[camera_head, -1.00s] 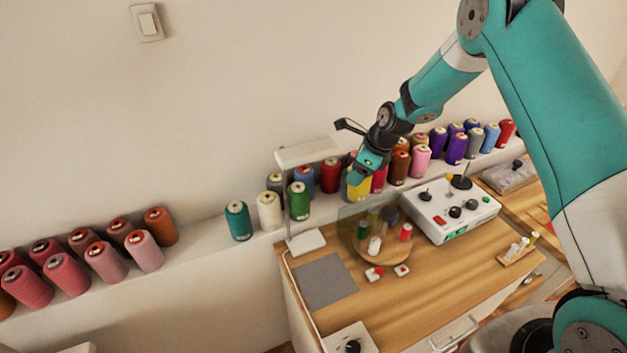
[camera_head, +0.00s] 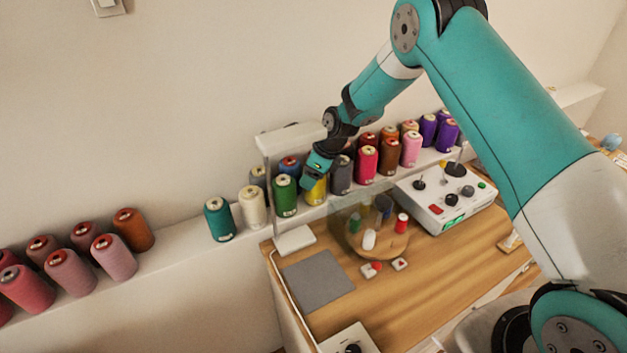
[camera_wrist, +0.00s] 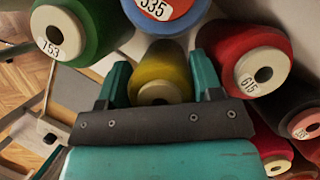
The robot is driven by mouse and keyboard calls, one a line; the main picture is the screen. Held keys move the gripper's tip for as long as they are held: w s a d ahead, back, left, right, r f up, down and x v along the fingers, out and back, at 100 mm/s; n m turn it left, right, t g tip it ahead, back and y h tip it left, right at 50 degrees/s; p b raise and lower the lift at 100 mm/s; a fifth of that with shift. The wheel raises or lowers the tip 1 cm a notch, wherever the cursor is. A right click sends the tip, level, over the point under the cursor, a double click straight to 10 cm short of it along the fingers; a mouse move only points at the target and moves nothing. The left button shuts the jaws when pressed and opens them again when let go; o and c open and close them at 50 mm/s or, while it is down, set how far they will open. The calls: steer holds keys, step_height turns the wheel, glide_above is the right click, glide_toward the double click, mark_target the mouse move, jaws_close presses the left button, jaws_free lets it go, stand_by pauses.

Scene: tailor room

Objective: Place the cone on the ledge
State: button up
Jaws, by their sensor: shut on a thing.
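My gripper (camera_head: 313,180) is shut on a yellow cone of thread (camera_head: 317,194). In the wrist view the yellow cone (camera_wrist: 158,75) sits between the two teal fingers (camera_wrist: 160,85). The white ledge (camera_head: 180,250) runs along the wall and carries a row of cones. The held cone is at the ledge, right of a green cone (camera_head: 286,197) and left of a grey cone (camera_head: 341,175). Whether its base touches the ledge cannot be told, as its underside is hidden.
In the wrist view a green cone (camera_wrist: 90,30), a blue cone (camera_wrist: 165,14) and a red cone (camera_wrist: 245,60) crowd around the fingers. A white lamp (camera_head: 290,138) stands close left of my gripper. Below are a wooden table (camera_head: 400,300) and a control box (camera_head: 447,205).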

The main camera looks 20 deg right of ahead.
steer(key=shift+f, duration=0.2)
steer(key=o, duration=0.7)
steer(key=b+v, duration=0.1)
steer(key=v, duration=1.1)
steer(key=shift+r+b, duration=0.2)
steer(key=shift+b, duration=0.15)
